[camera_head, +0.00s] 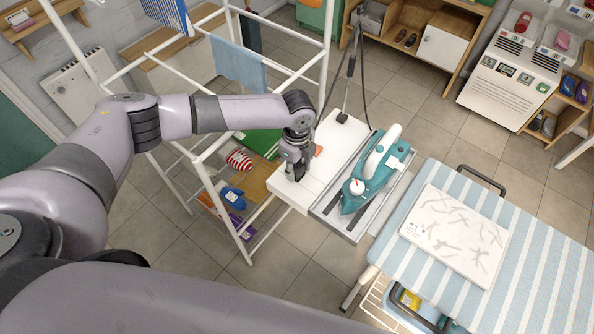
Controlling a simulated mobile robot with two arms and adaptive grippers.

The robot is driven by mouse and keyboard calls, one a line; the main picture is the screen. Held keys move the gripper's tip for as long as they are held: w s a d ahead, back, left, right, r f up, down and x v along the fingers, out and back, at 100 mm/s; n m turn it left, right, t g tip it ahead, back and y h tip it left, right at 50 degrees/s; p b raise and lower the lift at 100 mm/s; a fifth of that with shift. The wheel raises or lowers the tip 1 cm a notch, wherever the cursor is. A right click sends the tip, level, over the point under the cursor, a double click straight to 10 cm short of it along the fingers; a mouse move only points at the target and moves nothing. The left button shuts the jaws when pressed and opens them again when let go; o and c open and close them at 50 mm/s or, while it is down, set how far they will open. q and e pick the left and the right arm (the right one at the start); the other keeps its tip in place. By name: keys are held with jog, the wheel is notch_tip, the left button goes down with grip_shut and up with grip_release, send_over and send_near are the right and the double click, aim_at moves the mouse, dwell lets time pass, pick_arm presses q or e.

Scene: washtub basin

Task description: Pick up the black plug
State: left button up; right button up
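My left gripper (294,173) points down over the left part of a white board (333,140). Its fingertips are close to the board's surface, and I cannot tell whether they touch it or are open or shut. I cannot make out a black plug; it may be hidden behind or under the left gripper. A small orange thing (318,152) shows just right of the gripper. A teal and white iron (372,172) rests on the metal stand right of the board. A dark cord (364,85) hangs by an upright pole behind the board. My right gripper is not in view.
A blue-striped ironing surface (540,265) with a white patterned panel (455,234) is at the right. A white drying rack (185,150) with a blue cloth (238,64) stands left and behind. Wooden shelves and a white cabinet are at the back. Tiled floor between them is open.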

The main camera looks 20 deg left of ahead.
pick_arm(q)
jog(key=c, duration=0.7)
jog(key=shift+o, duration=0.2)
